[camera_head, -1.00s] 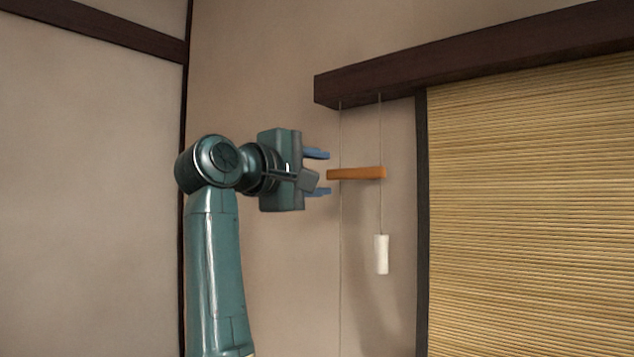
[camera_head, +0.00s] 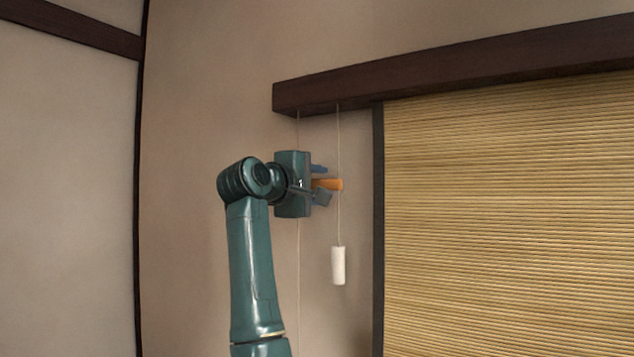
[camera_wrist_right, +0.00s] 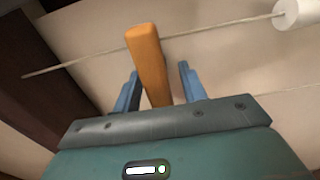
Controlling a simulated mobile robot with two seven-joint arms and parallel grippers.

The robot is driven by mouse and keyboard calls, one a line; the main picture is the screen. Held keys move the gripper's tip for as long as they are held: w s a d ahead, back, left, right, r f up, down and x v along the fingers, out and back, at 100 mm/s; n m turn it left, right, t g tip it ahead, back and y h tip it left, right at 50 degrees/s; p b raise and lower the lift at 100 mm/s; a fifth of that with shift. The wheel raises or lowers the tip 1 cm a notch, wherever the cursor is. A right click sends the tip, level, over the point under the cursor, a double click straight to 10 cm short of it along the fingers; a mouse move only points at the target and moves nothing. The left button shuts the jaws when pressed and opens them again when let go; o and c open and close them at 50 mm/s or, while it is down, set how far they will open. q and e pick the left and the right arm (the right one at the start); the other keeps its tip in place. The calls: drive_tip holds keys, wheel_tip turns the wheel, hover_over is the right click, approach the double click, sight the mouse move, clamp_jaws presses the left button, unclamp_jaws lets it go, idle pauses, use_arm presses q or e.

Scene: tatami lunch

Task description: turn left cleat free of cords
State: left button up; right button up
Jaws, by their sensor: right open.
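The cleat is an orange wooden bar (camera_head: 333,184) on the wall, lying level beneath the dark beam. Two thin cords hang from the beam near it. One cord (camera_head: 338,135) carries a white cylinder pull (camera_head: 338,265) and passes by the cleat's right end. The other cord (camera_head: 298,250) runs down behind my right gripper. My right gripper (camera_head: 319,183) is open, its blue fingers above and below the cleat's left part. In the right wrist view the cleat (camera_wrist_right: 147,60) reaches in between the two open fingers (camera_wrist_right: 160,87). My left gripper is not in view.
A dark beam (camera_head: 430,72) runs above the cleat. A bamboo blind (camera_head: 510,220) with a dark edge post (camera_head: 378,220) fills the right side. The wall (camera_head: 195,180) left of my arm is bare.

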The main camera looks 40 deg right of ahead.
clamp_jaws()
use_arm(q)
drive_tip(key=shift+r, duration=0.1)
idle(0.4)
use_arm(e)
drive_tip(key=shift+n, duration=0.4)
use_arm(q)
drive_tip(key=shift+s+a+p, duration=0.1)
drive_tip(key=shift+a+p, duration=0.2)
drive_tip(key=shift+p, duration=0.4)
use_arm(e)
drive_tip(key=shift+f+n, duration=0.1)
drive_tip(key=shift+n, duration=8.4)
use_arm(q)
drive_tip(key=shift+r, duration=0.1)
use_arm(e)
unclamp_jaws()
